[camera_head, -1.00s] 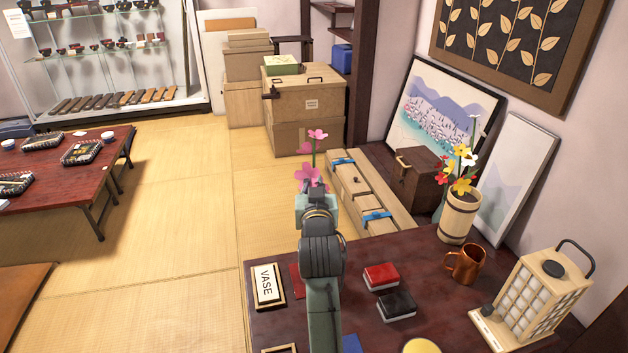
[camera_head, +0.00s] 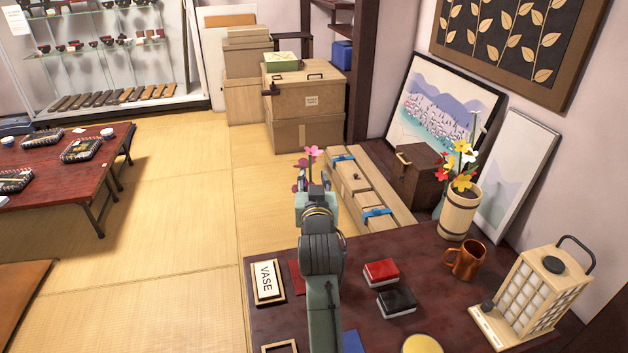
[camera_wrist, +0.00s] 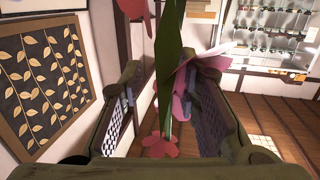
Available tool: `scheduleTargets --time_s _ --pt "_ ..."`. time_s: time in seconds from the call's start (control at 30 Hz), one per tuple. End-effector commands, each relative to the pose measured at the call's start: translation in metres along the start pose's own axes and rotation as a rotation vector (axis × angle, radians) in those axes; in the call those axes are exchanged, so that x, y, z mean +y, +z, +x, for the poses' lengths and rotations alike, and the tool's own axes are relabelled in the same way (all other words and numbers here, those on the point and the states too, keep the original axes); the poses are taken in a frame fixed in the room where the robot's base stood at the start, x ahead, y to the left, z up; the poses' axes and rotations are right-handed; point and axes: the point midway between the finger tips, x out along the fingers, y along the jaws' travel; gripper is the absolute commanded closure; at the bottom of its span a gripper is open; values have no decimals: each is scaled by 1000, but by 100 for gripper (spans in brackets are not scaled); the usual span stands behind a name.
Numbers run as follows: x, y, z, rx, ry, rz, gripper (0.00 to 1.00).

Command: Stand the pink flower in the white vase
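The pink flower (camera_head: 313,151) shows just beyond my gripper (camera_head: 318,190) in the head view, with a lower, shaded bloom left of the gripper. In the wrist view, its green stem and leaf (camera_wrist: 169,60) run upright between my fingers (camera_wrist: 165,95). Pink petals show beside the right finger and a bloom lies low between the fingers. The fingers stand apart, with visible gaps beside the stem, so my gripper looks open around it. I cannot make out the white vase; my arm and gripper may hide it. A VASE sign (camera_head: 266,280) lies on the dark table.
The dark table (camera_head: 345,250) also holds a red block (camera_head: 381,272), a black block (camera_head: 396,303), a copper mug (camera_head: 465,260), a lantern (camera_head: 530,295) and a wooden bucket of flowers (camera_head: 459,212). Long wooden boxes (camera_head: 362,190) lie beyond its far edge.

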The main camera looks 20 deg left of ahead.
Motion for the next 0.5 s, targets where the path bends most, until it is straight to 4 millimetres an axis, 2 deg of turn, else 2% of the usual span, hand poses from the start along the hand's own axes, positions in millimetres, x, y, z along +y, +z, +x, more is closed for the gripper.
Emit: scheduleTargets --time_s 0.23,0.5 --pt "0 0 -8 1 0 0 70" --pt "0 0 -53 0 0 1 70"
